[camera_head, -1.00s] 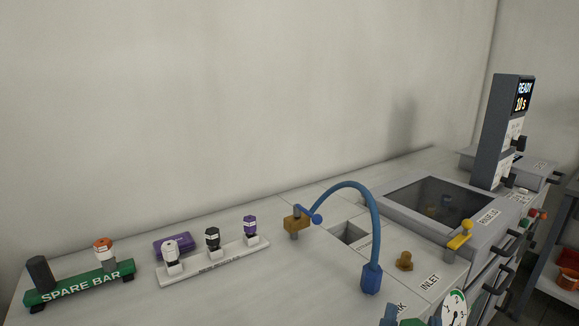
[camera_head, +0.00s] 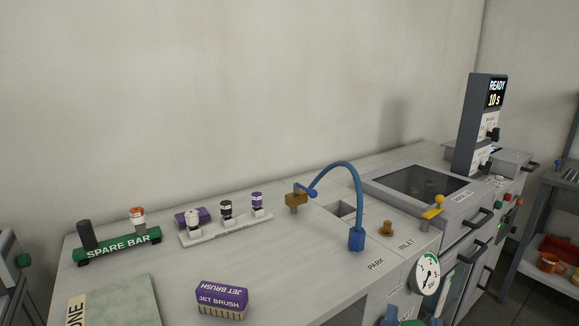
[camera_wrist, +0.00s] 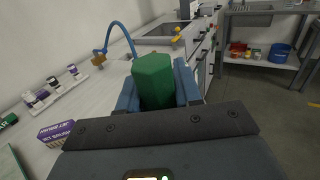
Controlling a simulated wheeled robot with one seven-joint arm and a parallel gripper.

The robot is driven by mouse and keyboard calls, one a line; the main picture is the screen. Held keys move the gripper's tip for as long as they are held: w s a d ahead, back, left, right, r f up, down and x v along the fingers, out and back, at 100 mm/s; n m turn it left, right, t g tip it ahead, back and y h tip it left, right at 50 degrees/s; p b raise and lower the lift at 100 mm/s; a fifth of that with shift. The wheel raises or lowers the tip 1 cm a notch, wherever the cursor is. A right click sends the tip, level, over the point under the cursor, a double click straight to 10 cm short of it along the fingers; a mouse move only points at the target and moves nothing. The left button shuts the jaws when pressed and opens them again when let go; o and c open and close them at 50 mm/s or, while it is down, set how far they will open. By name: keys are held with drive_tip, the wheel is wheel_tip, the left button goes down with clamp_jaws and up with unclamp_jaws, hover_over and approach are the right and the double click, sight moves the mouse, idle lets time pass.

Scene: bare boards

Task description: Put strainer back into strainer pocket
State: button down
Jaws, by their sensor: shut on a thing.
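My gripper (camera_wrist: 158,92) has blue fingers and is shut on a green hexagonal piece (camera_wrist: 154,78) in the wrist view. In the head view my gripper (camera_head: 405,319) shows only at the bottom edge. I cannot tell whether the green piece is the strainer's top; anything below it is hidden. A square opening (camera_head: 342,209) in the counter lies behind the blue hose, which may be the pocket; no pocket label is readable. The gripper is in front of the counter, near the gauge, apart from the opening.
A blue hose (camera_head: 357,195) arches from a brass valve (camera_head: 296,199) over the counter. Open floor (camera_wrist: 250,115) is at right.

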drive_tip(key=shift+s, duration=0.15)
drive_tip(key=w+d+f+n+y, duration=0.1)
drive_tip(key=w+d+f, duration=0.2)
drive_tip(key=w+f, duration=0.3)
drive_tip(key=w+d+f+t+y, duration=0.1)
drive_tip(key=w+d+f, duration=0.25)
drive_tip(key=f, duration=0.35)
drive_tip(key=w+d+f+n+y, duration=0.1)
drive_tip(key=w+d+f, duration=0.2)
drive_tip(key=w+f, duration=0.3)
drive_tip(key=s+f+n+y, duration=0.1)
drive_tip(key=s+f, duration=0.3)
drive_tip(key=f, duration=0.4)
drive_tip(key=s+f+n+y, duration=0.2)
drive_tip(key=s+f+y, duration=0.1)
drive_tip(key=f, duration=0.5)
drive_tip(key=shift+s+f+t+y, duration=0.3)
drive_tip(key=shift+s+t+y, duration=0.1)
drive_tip(key=shift+s, duration=0.15)
